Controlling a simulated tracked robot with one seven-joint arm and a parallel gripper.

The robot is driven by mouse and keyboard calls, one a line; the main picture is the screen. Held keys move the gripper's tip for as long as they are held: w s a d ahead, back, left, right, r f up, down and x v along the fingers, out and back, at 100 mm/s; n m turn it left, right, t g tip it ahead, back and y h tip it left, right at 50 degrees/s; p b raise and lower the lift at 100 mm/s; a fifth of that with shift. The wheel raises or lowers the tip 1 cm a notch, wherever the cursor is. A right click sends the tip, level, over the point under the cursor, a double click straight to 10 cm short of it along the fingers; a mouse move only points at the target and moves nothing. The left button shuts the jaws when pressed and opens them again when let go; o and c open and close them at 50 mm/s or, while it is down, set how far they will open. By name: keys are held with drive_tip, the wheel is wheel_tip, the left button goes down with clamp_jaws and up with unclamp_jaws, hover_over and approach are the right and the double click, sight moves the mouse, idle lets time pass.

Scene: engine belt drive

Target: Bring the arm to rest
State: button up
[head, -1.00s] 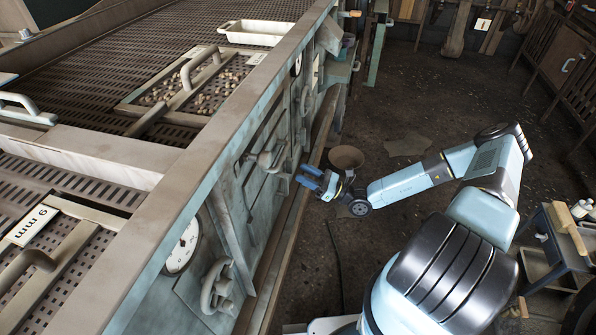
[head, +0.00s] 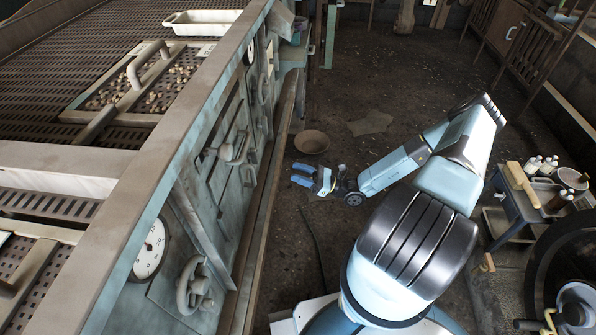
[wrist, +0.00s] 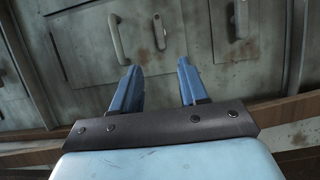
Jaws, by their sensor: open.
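My arm (head: 395,170) is bent at the elbow and reaches left toward the machine's side panel. My gripper (head: 301,175) hangs over the dark floor, a little right of the panel and apart from it. In the wrist view my gripper (wrist: 155,78) shows two blue fingers spread apart with nothing between them. Beyond the fingers, the wrist view shows the worn panel (wrist: 180,55) with pull handles (wrist: 116,40).
The long machine (head: 150,165) fills the left side, with a handwheel (head: 197,285) and a lever (head: 235,148) sticking out. A brown bowl (head: 311,142) lies on the floor behind my gripper. A small cart (head: 505,240) with bottles and a brush stands at right. Open floor lies between.

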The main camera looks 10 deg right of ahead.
drive_tip(key=s+d+r+n+g+h, duration=0.2)
drive_tip(key=r+n+g+h, duration=0.3)
drive_tip(key=r, duration=0.4)
drive_tip(key=s+d+r+n+g+h, duration=0.1)
drive_tip(key=s+r+n+g+h, duration=0.1)
drive_tip(key=r+n+h, duration=0.55)
drive_tip(key=s+d+r+n+g+h, duration=0.2)
drive_tip(key=r+n+g, duration=0.25)
drive_tip(key=r, duration=0.65)
drive_tip(key=s+r+n+t+h, duration=0.2)
drive_tip(key=s+r, duration=0.5)
drive_tip(key=r, duration=0.4)
drive_tip(key=s+d+r+n+t+h, duration=0.1)
drive_tip(key=s+r+n+t+h, duration=0.2)
drive_tip(key=s+r+t, duration=0.4)
wheel_tip(320, 180, up, 4)
drive_tip(key=shift+s+d+r+h, duration=0.3)
drive_tip(key=shift+s+h, duration=0.2)
drive_tip(key=shift+h, duration=0.25)
drive_tip(key=shift+t, duration=0.25)
drive_tip(key=shift+c, duration=0.2)
